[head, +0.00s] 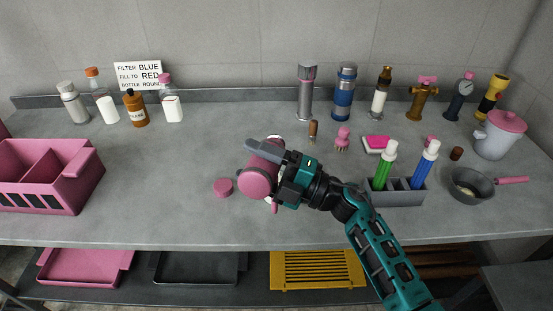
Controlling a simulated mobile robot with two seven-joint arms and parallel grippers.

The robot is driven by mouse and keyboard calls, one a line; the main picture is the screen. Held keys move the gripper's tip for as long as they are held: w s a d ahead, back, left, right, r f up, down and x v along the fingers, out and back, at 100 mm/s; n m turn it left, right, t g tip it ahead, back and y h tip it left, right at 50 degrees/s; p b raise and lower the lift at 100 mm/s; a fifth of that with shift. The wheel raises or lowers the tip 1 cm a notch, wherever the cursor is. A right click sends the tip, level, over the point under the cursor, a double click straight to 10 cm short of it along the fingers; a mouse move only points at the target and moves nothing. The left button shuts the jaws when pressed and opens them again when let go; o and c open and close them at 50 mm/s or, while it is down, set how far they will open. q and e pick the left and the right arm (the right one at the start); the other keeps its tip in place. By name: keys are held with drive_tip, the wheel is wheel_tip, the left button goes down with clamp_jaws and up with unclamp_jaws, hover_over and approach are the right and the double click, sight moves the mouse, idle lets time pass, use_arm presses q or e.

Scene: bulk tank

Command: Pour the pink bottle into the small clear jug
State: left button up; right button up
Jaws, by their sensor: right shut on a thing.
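My right gripper (270,172) is above the middle of the counter, shut on the pink bottle (256,184). The bottle is tilted, with a round pink face toward the camera. The gripper's fingers and the bottle hide part of each other. A pale rim shows just behind the bottle, but I cannot tell whether it is the small clear jug. I cannot make out the jug clearly or see whether anything flows. A round pink cap (223,187) lies on the counter left of the bottle. My left gripper is not in view.
A pink crate (82,189) stands at the left. A grey caddy (402,198) with green and blue bottles is right of my arm, beside a grey pan (466,187). Several bottles and tools line the back wall. The counter between crate and cap is clear.

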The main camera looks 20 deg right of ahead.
drive_tip(key=shift+w+m+p, duration=0.1)
drive_tip(key=shift+m+p, duration=0.2)
drive_tip(key=shift+m, duration=0.1)
drive_tip(key=shift+w+d+m, duration=0.1)
drive_tip(key=shift+d+m, duration=0.05)
drive_tip(key=shift+m, duration=0.15)
